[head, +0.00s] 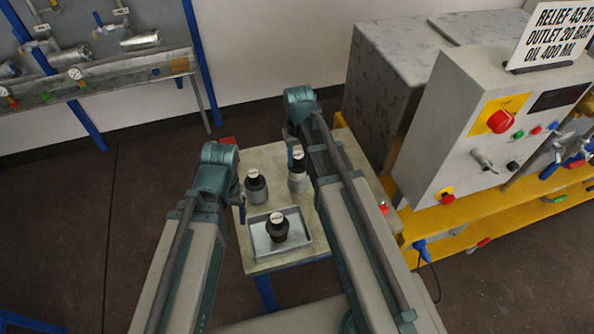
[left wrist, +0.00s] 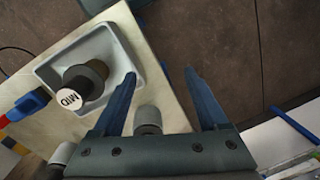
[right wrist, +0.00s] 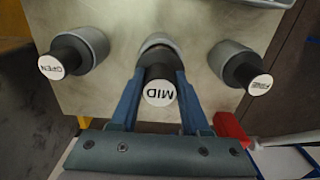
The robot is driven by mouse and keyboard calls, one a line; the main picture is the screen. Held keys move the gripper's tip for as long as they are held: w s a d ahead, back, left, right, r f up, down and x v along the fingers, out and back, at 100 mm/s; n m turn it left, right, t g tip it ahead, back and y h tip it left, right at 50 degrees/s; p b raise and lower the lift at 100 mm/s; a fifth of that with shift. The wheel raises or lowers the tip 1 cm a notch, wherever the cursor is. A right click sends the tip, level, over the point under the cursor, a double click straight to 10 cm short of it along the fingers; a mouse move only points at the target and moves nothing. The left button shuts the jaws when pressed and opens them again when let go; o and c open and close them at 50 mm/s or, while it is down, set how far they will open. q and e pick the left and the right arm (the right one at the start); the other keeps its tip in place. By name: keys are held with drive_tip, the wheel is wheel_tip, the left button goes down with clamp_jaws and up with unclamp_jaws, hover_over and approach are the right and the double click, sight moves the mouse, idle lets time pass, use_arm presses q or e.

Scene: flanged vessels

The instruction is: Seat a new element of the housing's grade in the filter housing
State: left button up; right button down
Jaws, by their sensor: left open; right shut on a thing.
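My right gripper (right wrist: 158,78) is shut on a black-necked element with a white cap marked MID (right wrist: 160,93), above a grey body; I cannot tell whether it is lifted. It shows in the head view (head: 297,168). Elements marked OPEN (right wrist: 60,57) and, apparently, FINE (right wrist: 250,72) stand on either side; the FINE one is also in the head view (head: 256,186). A darker, brownish element marked MID (left wrist: 82,86) stands in a shallow grey tray (head: 306,248). My left gripper (left wrist: 162,75) is open and empty beside the tray. I cannot clearly identify the filter housing.
The elements and tray are on a small pale table (head: 262,155) with a red item (right wrist: 232,128) at its edge. A control cabinet (head: 470,90) on a yellow bench (head: 485,220) stands right. A pipe rack (head: 90,70) is at the far left. Open floor lies left.

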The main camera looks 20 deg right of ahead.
drive_tip(key=shift+r+p, duration=2.9)
drive_tip(key=shift+r, duration=0.2)
drive_tip(key=shift+f, duration=0.15)
